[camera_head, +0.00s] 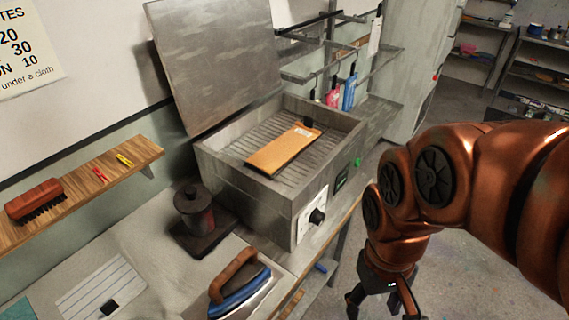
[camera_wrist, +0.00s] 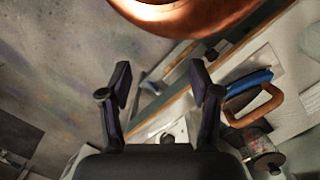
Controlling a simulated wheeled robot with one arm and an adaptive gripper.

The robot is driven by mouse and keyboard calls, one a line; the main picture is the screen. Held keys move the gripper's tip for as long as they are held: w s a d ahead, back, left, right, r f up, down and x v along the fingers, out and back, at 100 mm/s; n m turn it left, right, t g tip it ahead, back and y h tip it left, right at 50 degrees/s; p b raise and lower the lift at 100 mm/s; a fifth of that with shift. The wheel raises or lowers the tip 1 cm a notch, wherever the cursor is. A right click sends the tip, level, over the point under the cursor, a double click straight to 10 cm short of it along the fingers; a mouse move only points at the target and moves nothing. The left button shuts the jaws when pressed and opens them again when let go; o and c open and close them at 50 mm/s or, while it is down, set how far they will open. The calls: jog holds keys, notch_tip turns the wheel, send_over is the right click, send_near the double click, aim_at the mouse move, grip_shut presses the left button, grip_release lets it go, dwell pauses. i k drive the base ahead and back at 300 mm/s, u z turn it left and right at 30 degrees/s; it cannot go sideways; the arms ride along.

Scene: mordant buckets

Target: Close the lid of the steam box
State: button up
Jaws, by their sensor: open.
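The steam box (camera_head: 245,203) is a grey metal box on the bench, with a slatted bed inside. Its lid (camera_head: 218,58) stands open, tilted back towards the wall on the far side. An orange-brown flat piece (camera_head: 284,148) with a dark clip lies on the slats. A dial and a small green display are on the box's front. My gripper (camera_head: 384,308) hangs low in front of the bench, to the right of the box and apart from it. In the wrist view my gripper (camera_wrist: 160,85) has its two fingers spread with nothing between them.
A blue iron with a wooden handle (camera_head: 240,285) and a dark spool-like weight (camera_head: 196,212) stand on the bench left of the box. A wooden shelf (camera_head: 85,190) holds a brush and clips. A rack with hanging coloured tags (camera_head: 349,92) stands behind. Floor at right is clear.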

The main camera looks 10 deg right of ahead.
aim_at(218, 58)
jog(key=z, duration=1.6)
jog(key=i, duration=1.05)
jog(key=u, duration=4.1)
jog(key=i, duration=0.5)
jog(key=z, duration=0.05)
